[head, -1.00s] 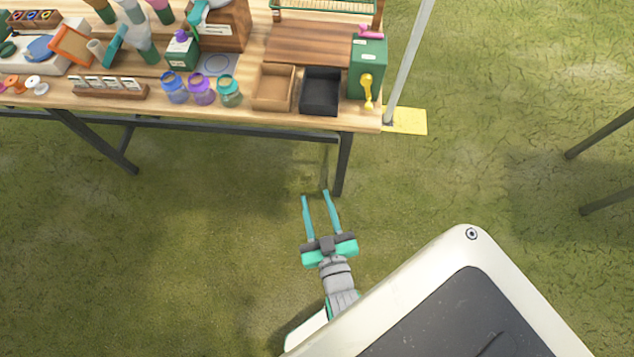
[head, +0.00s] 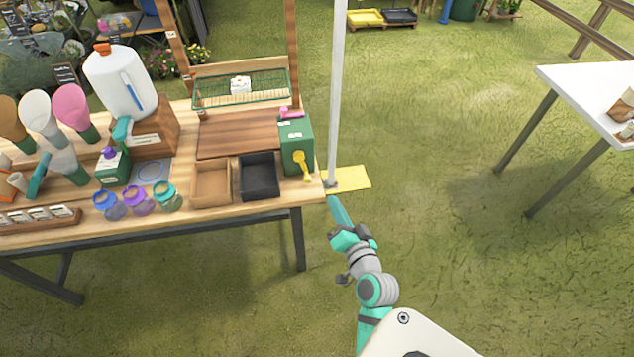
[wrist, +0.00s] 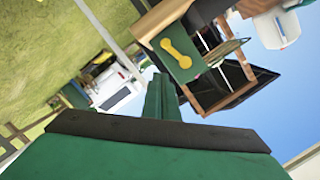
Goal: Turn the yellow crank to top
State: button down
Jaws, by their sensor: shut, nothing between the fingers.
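The yellow crank (head: 301,163) is on the front face of a green box (head: 296,137) at the right end of the wooden table (head: 240,210). In the head view its arm points down, with the lower end by the table's front edge. The wrist view also shows the crank (wrist: 176,52) on the green box (wrist: 180,70), tilted in the picture. My gripper (head: 332,200) is shut and empty. In the head view it appears just right of the table's front right corner, below and to the right of the crank, apart from it. Its fingertips (wrist: 160,78) point toward the box in the wrist view.
A pale upright pole (head: 337,90) stands on a yellow base plate (head: 352,180) close to the box and my gripper. A black tray (head: 260,190) and a brown tray (head: 212,198) sit left of the box. A white table (head: 580,85) is at right, with open grass between.

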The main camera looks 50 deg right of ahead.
jog(key=d+r, duration=0.1)
jog(key=d, duration=0.1)
send_near(303, 165)
jog(key=shift+m, duration=0.3)
jog(key=d, duration=0.1)
jog(key=d+f, duration=0.1)
jog(key=w+d+f, duration=0.1)
jog(key=d, duration=0.1)
jog(key=shift+d, duration=0.1)
jog(key=shift+w+a+f, duration=0.2)
jog(key=shift+a+f, duration=0.05)
jog(key=shift+f, duration=0.1)
